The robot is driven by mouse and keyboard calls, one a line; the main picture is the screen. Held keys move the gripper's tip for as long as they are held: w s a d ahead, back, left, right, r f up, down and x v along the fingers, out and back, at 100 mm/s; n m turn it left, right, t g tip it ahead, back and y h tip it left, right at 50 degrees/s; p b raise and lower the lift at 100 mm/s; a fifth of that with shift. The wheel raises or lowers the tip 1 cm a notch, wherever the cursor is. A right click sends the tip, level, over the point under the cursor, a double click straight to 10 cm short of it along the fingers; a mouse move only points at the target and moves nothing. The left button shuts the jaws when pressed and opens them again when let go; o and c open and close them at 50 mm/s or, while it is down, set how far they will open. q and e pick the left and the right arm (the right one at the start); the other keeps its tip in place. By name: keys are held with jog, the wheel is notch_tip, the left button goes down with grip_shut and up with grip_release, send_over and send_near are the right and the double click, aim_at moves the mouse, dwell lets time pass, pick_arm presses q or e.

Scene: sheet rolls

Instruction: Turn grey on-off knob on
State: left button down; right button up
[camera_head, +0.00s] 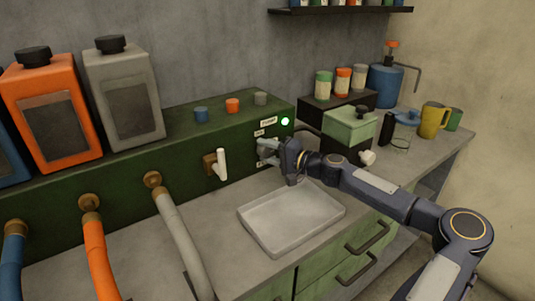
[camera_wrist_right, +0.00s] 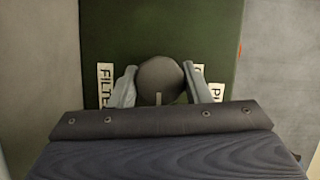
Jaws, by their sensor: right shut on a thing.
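The grey knob (camera_wrist_right: 160,78) is round and sits on the front of the dark green panel (camera_wrist_right: 160,30). In the wrist view it lies between the two fingers of my right gripper (camera_wrist_right: 160,88), which is shut on it. A pale index mark on the knob points toward the bottom of that view. In the head view my right gripper (camera_head: 268,152) is at the right end of the green panel (camera_head: 180,145) and hides most of the knob. A green lamp (camera_head: 285,121) glows on the panel above the gripper. My left gripper is not in view.
A white lever tap (camera_head: 221,164) is left of my right gripper. A grey tray (camera_head: 290,218) lies on the counter below it. Orange (camera_head: 52,105) and grey (camera_head: 125,95) canisters stand at the left. A green machine (camera_head: 348,125) stands to the right, near my right arm.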

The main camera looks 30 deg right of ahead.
dwell(0.5)
jog(key=o, duration=1)
jog(key=v, duration=0.7)
jog(key=shift+s+d, duration=0.2)
jog(key=shift+s, duration=0.15)
